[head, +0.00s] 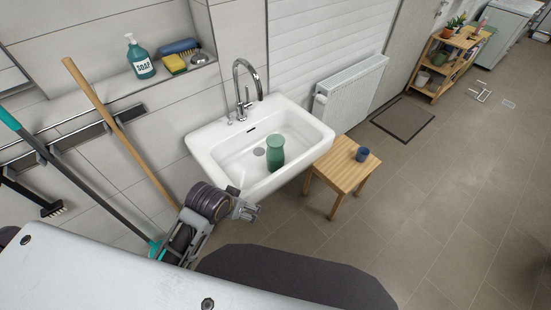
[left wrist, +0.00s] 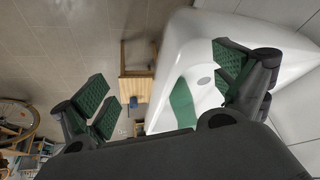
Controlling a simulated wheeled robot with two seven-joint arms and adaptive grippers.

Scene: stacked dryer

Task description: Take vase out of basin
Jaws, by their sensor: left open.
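A green vase (head: 275,153) stands inside the white basin (head: 312,128), beside the drain. In the left wrist view the vase (left wrist: 182,106) shows between my finger pads, within the basin (left wrist: 178,52). My left gripper (head: 246,210) is in front of the basin's near left edge, apart from the vase. In the left wrist view the left gripper (left wrist: 162,82) is open and empty, its green-padded fingers wide apart. My right gripper is not in view.
A chrome faucet (head: 243,88) rises behind the basin. A wooden stool (head: 345,168) with a blue cup (head: 362,154) stands right of the basin. A wooden broom handle (head: 115,125) leans at the left. A radiator (head: 350,98) is on the wall.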

